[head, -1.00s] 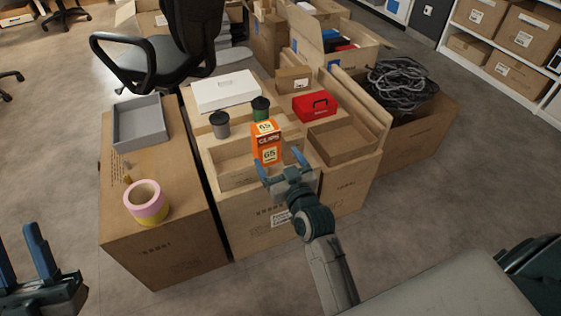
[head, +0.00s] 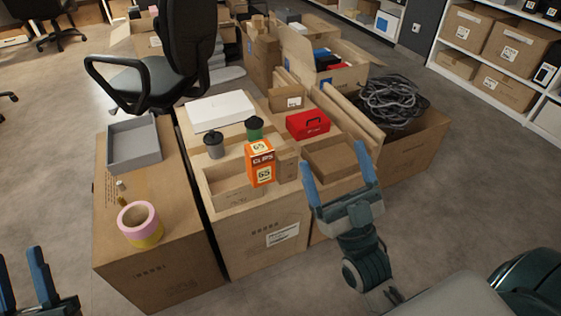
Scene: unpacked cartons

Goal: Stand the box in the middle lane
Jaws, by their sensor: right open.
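The orange clips box (head: 260,165) stands upright in the light wooden divided tray (head: 226,207) on the middle carton. It is near the tray's front, with an open bay to its left and a wooden divider close to its right. I cannot tell exactly which lane its base is in, as the front wall hides it. My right gripper (head: 335,158) is open and empty, to the right of the box and apart from it. My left gripper (head: 20,256) is open and empty at the lower left, far from the box.
Two lidded cups (head: 214,146) (head: 254,129), a white case (head: 220,110) and a red toolbox (head: 307,124) stand behind the box. A tape roll (head: 139,222) and grey tray (head: 134,144) sit on the left carton. Cables (head: 392,100) fill a carton at right.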

